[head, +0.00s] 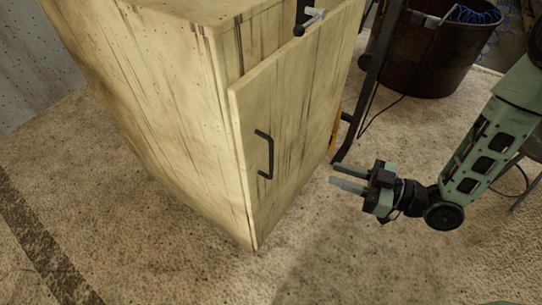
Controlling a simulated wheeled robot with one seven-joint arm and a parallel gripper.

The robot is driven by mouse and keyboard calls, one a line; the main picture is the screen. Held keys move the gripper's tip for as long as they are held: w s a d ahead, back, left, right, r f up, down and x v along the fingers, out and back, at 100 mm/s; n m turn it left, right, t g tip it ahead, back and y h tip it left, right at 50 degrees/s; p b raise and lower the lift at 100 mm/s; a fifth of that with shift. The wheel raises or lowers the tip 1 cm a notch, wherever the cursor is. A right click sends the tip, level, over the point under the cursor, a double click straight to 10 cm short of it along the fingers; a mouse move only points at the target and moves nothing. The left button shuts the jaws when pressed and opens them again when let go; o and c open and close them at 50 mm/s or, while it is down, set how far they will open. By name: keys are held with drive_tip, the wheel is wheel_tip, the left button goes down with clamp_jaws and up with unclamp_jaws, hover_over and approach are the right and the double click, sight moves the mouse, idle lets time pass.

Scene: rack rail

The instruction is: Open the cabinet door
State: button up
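The cabinet (155,90) is pale, streaked wood and stands on the carpet at the picture's centre left. Its door (295,120) fills the front face, and its left edge stands slightly proud of the side panel; I cannot tell whether it is ajar. A black bar handle (265,155) is mounted upright near the door's left edge. My gripper (348,177) is to the right of the handle, apart from the door, with its two fingers pointing left. The fingers are spread with an empty gap between them.
A black latch-like fitting with a grey knob (313,15) is at the cabinet's top front edge. A dark bin (425,55) with blue cable stands at back right. A black post (372,80) rises beside the cabinet. Carpet (330,255) in front is clear.

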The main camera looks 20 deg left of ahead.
drive_tip(key=a+p, duration=0.1)
drive_tip(key=a, duration=0.4)
drive_tip(key=w+a+p, duration=0.1)
drive_tip(key=a, duration=0.5)
drive_tip(key=w+a+p, duration=0.1)
drive_tip(key=a, duration=0.5)
drive_tip(key=shift+w+p, duration=0.15)
drive_tip(key=shift+p, duration=0.15)
drive_tip(key=shift+c, duration=0.4)
clamp_jaws()
